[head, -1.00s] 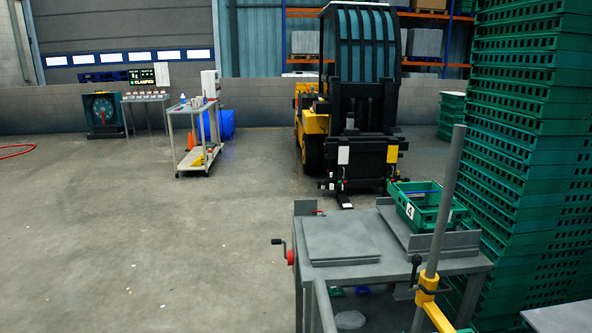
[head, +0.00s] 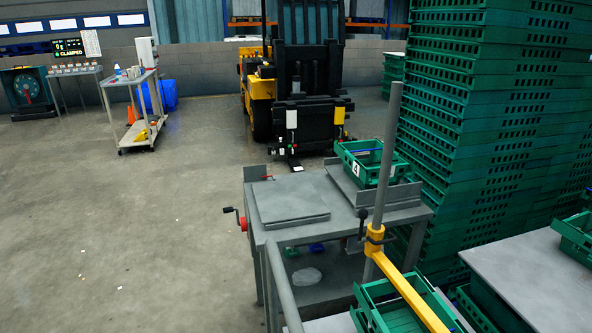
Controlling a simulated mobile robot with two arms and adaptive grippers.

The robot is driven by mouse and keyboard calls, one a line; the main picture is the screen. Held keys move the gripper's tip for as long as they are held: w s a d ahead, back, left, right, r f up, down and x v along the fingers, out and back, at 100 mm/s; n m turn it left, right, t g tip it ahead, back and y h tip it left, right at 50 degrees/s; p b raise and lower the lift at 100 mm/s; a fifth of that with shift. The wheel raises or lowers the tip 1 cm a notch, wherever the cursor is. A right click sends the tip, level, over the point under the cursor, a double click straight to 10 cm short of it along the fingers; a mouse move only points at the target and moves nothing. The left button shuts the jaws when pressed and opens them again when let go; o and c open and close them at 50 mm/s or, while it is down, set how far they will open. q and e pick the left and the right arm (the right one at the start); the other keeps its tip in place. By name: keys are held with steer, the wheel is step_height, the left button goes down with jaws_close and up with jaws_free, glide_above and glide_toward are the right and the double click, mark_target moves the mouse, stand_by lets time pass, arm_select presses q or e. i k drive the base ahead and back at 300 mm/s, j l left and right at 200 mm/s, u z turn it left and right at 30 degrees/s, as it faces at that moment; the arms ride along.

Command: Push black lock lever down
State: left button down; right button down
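The black lock lever (head: 362,222) sticks up with a round knob beside the yellow clamp collar (head: 374,240). The collar sits around an upright grey post (head: 386,150) at the front right corner of the grey metal table (head: 325,234). A yellow arm (head: 415,297) runs from the collar down to the right, over a green crate (head: 385,312). The lever looks upright, with its knob at the top. Neither of my grippers shows in the head view.
A green crate marked 4 (head: 372,165) stands on the table's right side. A red hub with a black crank (head: 241,223) is on its left side. Tall green crate stacks (head: 480,120) block the right. A forklift (head: 300,90) stands behind; the floor (head: 130,230) at left is open.

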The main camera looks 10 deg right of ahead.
mark_target(363, 216)
steer(key=i+j, duration=0.2)
steer(key=j, duration=0.15)
steer(key=i+j, duration=0.25)
steer(key=j, duration=0.15)
steer(key=i+j, duration=0.2)
steer(key=j, duration=0.15)
steer(key=z, duration=2.7)
steer(key=k+j, duration=0.1)
steer(key=k, duration=0.15)
steer(key=i+l, duration=0.1)
steer(key=i, duration=0.15)
